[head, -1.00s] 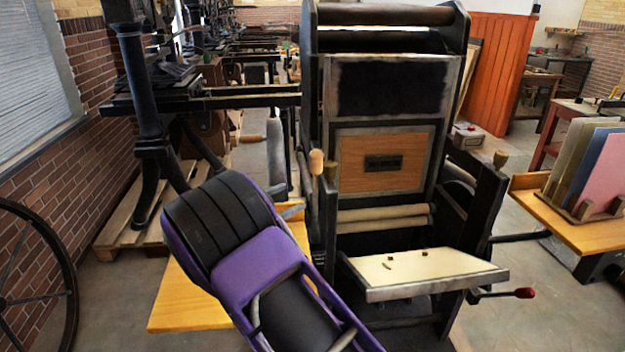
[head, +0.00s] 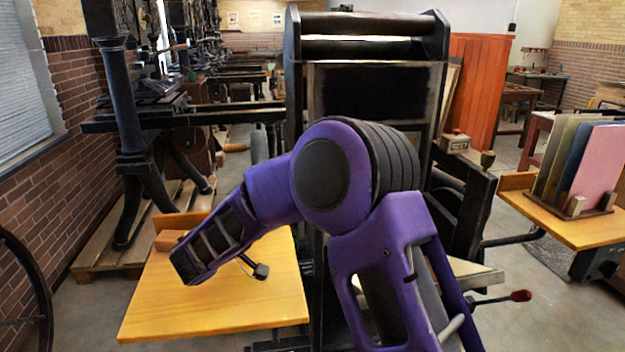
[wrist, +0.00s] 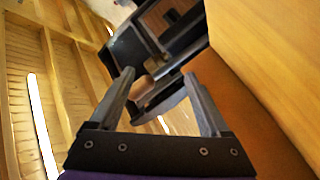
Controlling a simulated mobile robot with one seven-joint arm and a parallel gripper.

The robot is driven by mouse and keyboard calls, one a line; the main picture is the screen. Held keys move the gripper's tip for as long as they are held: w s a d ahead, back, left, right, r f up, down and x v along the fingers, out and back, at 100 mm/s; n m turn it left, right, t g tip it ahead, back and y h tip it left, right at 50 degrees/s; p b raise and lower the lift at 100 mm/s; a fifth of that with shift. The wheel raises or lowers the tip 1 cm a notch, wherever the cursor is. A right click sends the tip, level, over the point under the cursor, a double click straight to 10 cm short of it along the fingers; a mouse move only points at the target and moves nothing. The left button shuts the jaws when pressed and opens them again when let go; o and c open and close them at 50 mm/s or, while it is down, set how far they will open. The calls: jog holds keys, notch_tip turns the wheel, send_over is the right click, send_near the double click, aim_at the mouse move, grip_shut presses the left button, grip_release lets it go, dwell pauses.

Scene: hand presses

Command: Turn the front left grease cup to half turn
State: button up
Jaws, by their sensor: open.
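The front left grease cup is not visible in the head view, where my arm covers the press's left post. In the wrist view my gripper (wrist: 160,76) is open, with nothing between its two fingers. Beyond the fingertips are dark press parts and a small tan rounded piece (wrist: 145,84); I cannot tell whether that is the cup. In the head view my forearm points down and left over the wooden side table, and I cannot make out the fingers clearly there. A brownish cup (head: 487,159) tops the right post of the press.
The wooden side table (head: 215,312) lies below my forearm. The dark press (head: 440,70) stands behind my arm. A red-knobbed lever (head: 520,296) sticks out at right. A board rack (head: 580,206) stands on the right table. Large wooden surfaces (wrist: 265,65) fill the wrist view's right.

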jog(key=m, duration=0.2)
jog(key=s+r+m+t+b, duration=0.1)
jog(key=m, duration=0.1)
jog(key=r+m, duration=0.1)
jog(key=shift+s+a+r+m+t+y, duration=0.1)
jog(key=shift+s+a+m+t+y, duration=0.1)
jog(key=shift+s+m+t+y, duration=0.15)
jog(key=shift+m+y, duration=0.35)
jog(key=shift+m, duration=0.4)
jog(key=x, duration=1.1)
jog(key=r+p+x, duration=0.1)
jog(key=x, duration=0.5)
jog(key=shift+w+a, duration=0.15)
jog(key=shift+a, duration=0.1)
